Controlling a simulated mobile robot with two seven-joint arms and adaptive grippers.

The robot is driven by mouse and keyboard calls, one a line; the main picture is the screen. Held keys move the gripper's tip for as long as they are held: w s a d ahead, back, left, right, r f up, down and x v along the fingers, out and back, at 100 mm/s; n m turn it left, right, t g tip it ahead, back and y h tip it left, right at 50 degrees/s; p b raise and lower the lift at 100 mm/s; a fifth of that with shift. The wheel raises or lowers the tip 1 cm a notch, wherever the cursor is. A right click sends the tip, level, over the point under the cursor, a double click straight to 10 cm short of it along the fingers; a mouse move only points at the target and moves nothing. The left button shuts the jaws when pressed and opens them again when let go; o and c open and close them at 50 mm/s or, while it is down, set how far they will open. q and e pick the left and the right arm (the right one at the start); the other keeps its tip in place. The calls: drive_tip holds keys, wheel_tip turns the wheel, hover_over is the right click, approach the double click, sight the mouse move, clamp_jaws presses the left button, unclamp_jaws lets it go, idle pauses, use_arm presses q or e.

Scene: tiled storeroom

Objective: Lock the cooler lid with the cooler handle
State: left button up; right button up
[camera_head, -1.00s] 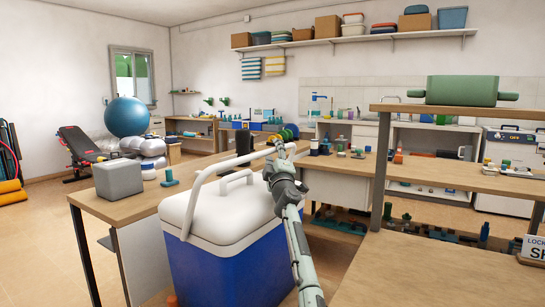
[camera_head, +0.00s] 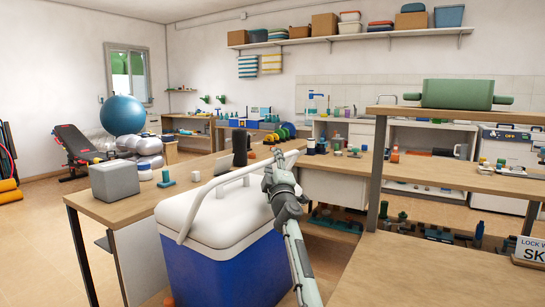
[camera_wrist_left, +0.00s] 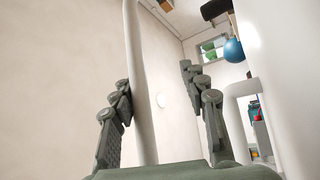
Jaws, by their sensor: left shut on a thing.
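The cooler has a blue body (camera_head: 222,270) and a white lid (camera_head: 238,218), and stands at the front centre of the head view. The lid lies down on the body. The white cooler handle (camera_head: 208,187) is raised above the lid and slants back to the right. My left gripper (camera_head: 278,158) is at the handle's far right part and shut on it. In the left wrist view the handle bar (camera_wrist_left: 137,75) runs between the fingers, close to the left one. The gripper partly hides the handle's far end. My right gripper is out of view.
A wooden table (camera_head: 138,205) stands behind the cooler with a grey box (camera_head: 115,180) at its left. A raised wooden shelf (camera_head: 455,115) with a green container (camera_head: 460,93) stands at right. A sign (camera_head: 530,249) sits on the lower bench.

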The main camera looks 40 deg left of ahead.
use_arm(q)
drive_tip(key=shift+s+p+v, duration=0.2)
drive_tip(key=shift+p+v, duration=0.25)
drive_tip(key=shift+v, duration=0.75)
drive_tip(key=shift+s+d+f, duration=0.1)
drive_tip(key=shift+s+d, duration=0.25)
drive_tip(key=shift+d, duration=0.2)
drive_tip(key=shift+s+d, duration=0.35)
drive_tip(key=shift+d, duration=0.2)
